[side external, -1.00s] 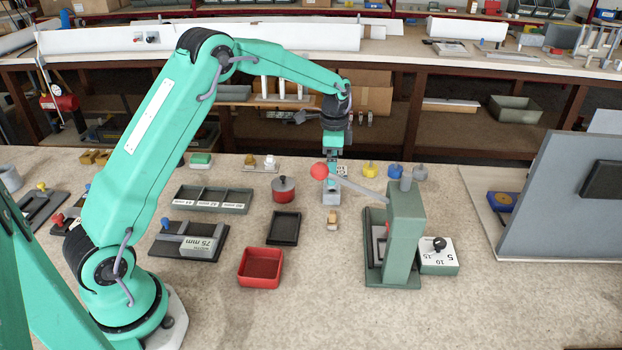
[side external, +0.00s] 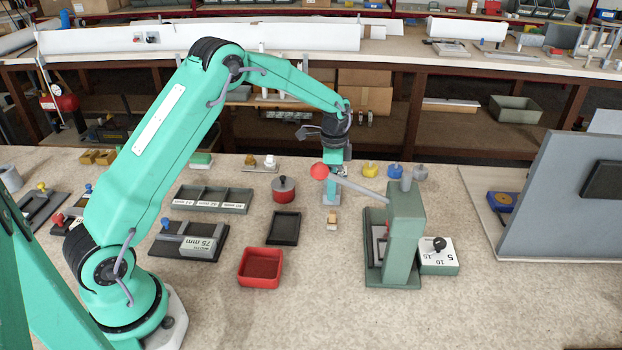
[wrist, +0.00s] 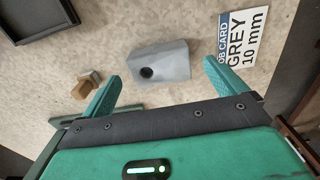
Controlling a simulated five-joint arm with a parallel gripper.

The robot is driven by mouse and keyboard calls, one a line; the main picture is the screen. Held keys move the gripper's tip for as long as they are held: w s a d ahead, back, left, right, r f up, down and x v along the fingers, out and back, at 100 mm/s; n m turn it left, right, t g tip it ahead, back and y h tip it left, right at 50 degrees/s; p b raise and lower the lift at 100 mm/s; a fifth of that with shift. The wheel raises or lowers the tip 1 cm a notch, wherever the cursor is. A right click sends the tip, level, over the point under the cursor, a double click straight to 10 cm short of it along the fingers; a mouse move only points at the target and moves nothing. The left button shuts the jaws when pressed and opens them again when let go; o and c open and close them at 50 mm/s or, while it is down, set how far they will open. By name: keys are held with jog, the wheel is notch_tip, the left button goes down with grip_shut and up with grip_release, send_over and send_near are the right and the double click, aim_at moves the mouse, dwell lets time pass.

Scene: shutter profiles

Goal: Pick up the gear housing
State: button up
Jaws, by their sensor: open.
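The gear housing appears to be the grey block with a dark round hole (wrist: 174,55) in the wrist view. It lies on the bench just beyond and between the fingertips. My gripper (wrist: 166,78) is open and empty, with one teal finger on either side of the view. In the side view my gripper (side external: 333,188) points down behind the red-knobbed lever of the green press, and the housing is hard to tell apart from the fingers there.
A small tan block (side external: 332,219) lies in front of the gripper, left of the green press (side external: 404,235). A black tray (side external: 284,229), red bin (side external: 261,268) and red pot (side external: 284,188) stand to the left. A job card reading GREY 10 mm (wrist: 243,37) lies beside the housing.

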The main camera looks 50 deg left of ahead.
jog(key=shift+f, duration=1.55)
jog(key=shift+c, duration=0.3)
jog(key=c, duration=1.3)
jog(key=shift+r, duration=0.2)
jog(key=shift+r, duration=0.55)
jog(key=r, duration=0.3)
jog(key=shift+d+r, duration=0.1)
jog(key=shift+d, duration=0.2)
jog(key=s+d+r, duration=0.1)
jog(key=d+r, duration=0.1)
jog(key=d, duration=0.1)
jog(key=s+d+r, duration=0.2)
jog(key=d, duration=0.1)
jog(key=s+d+r, duration=0.1)
jog(key=d+r, duration=0.1)
jog(key=d, duration=0.2)
jog(key=shift+s+d+r, duration=0.1)
jog(key=shift+s+r, duration=0.1)
jog(key=shift+s, duration=0.1)
